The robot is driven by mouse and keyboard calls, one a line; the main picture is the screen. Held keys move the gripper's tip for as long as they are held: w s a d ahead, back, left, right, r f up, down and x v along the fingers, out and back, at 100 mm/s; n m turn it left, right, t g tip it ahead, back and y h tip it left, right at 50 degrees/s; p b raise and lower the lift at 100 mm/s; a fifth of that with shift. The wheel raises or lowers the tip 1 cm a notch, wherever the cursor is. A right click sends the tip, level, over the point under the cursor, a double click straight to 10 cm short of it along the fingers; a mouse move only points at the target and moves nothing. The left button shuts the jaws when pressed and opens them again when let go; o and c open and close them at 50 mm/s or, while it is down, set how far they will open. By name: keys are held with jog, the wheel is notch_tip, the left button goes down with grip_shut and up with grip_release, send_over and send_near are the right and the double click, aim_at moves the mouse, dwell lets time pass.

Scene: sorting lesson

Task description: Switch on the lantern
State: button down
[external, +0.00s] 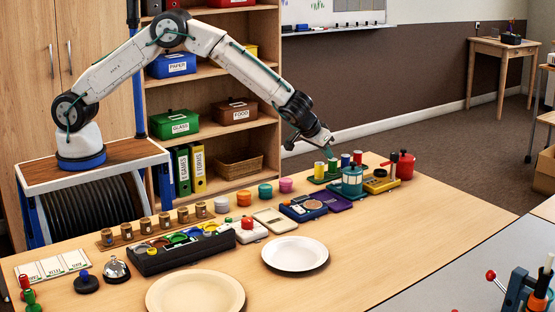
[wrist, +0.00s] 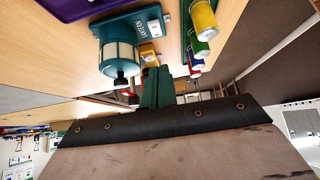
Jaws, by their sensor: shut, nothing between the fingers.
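The lantern (external: 352,182) is a teal body with pale panels, standing upright on the table among the items at the far right. My gripper (external: 329,153) is above the table, just left of and above the lantern in the external view. Its green fingers (wrist: 156,86) are shut and empty, apart from the lantern.
A green rack with coloured cylinders (external: 332,166) stands close behind the lantern. A yellow device (external: 381,184) and a red pot (external: 406,166) are at its right. A purple tray (external: 334,201) is at its left. White plate (external: 295,254) lies in front; the table's right side is clear.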

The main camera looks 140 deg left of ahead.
send_over(335, 182)
jog(key=f, duration=0.4)
jog(key=shift+s+d+f, duration=0.2)
jog(key=shift+d+f, duration=0.1)
jog(key=shift+f, duration=0.1)
jog(key=shift+d+f, duration=0.2)
jog(key=shift+f, duration=0.35)
jog(key=shift+d+f, duration=0.15)
jog(key=shift+f, duration=1)
jog(key=shift+d+f, duration=0.2)
jog(key=shift+f, duration=0.2)
jog(key=shift+r, duration=0.15)
jog(key=shift+r, duration=0.7)
jog(key=shift+r, duration=0.1)
